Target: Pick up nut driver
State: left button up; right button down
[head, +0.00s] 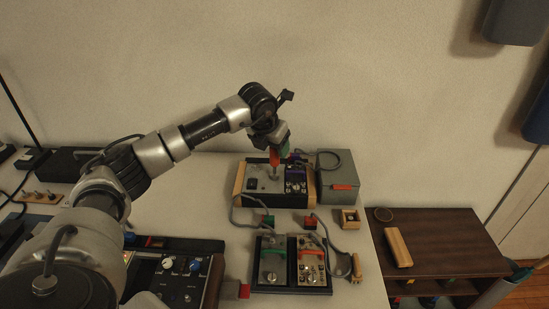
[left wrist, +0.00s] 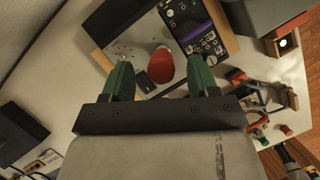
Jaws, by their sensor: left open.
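The nut driver, with a red-orange handle (head: 274,158), stands upright over the grey panel of a wood-sided device (head: 262,184). In the left wrist view, its handle (left wrist: 160,66) shows end-on between my green fingers. My left gripper (head: 280,151) is at the handle, above the device. The left wrist view shows this gripper (left wrist: 160,78) open, with a gap on each side of the handle. The driver's lower tip is too small to make out. My right gripper is out of view.
A grey box (head: 338,186) stands right of the device. Cabled pedal-like units (head: 292,264) lie in front, and a small wooden box (head: 350,218) sits to the right. A console (head: 183,278) is at front left. A dark shelf (head: 450,238) with a wooden block (head: 398,247) stands beyond the table.

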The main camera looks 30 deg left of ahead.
aim_at(275, 162)
pick_arm(q)
jog(key=x, duration=0.3)
jog(key=shift+w+f, duration=0.1)
jog(key=shift+d, duration=0.1)
jog(key=shift+c, duration=0.2)
jog(key=c, duration=0.9)
